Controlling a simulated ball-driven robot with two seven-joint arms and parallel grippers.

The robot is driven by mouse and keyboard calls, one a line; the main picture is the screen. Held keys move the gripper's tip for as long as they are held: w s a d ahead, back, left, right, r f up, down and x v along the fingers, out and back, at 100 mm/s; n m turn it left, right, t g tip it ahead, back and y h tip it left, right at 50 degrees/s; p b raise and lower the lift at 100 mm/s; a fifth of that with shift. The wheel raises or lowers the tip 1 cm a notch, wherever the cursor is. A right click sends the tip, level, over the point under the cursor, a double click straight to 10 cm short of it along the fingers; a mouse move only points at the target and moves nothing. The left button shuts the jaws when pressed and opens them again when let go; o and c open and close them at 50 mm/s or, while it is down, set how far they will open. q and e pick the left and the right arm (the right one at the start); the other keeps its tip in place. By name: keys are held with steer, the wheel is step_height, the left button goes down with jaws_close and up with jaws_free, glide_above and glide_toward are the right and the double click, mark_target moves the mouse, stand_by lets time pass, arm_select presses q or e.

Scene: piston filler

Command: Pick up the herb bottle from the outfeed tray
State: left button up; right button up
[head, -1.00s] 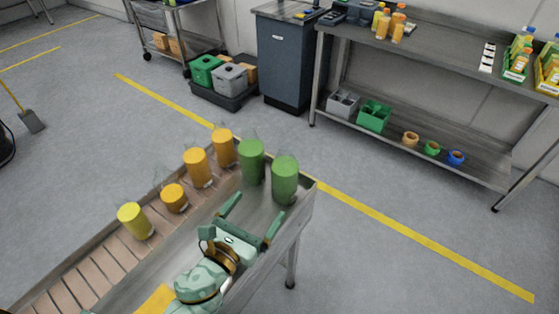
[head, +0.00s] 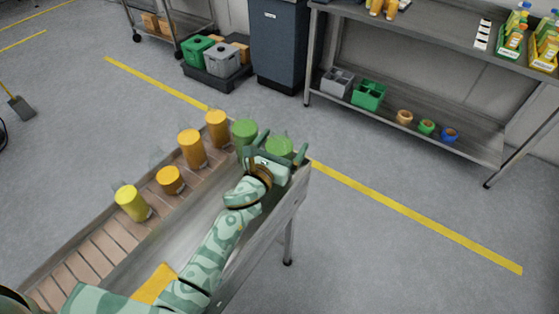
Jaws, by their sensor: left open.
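Two green bottles stand at the far end of the outfeed tray (head: 199,245); I take these green ones as herb bottles. The left green bottle (head: 243,131) is partly hidden by my gripper. The right green bottle (head: 280,147) stands upright between the fingers of my left gripper (head: 284,142), its lower part hidden behind the gripper body. My left gripper is open, with one finger on each side of this bottle. Whether the fingers touch it I cannot tell. My right gripper is not in view.
Two orange bottles (head: 192,149) (head: 217,129), a shorter orange container (head: 171,181) and a yellow one (head: 132,203) stand on the slatted conveyor (head: 88,258) beside the tray. A steel shelf table (head: 420,125) stands at the back right. The floor between is clear.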

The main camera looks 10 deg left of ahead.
arm_select(q)
steer(key=shift+c, duration=0.2)
steer(key=c, duration=1.5)
steer(key=shift+w+r, duration=0.1)
jaws_close()
steer(key=shift+r, duration=0.1)
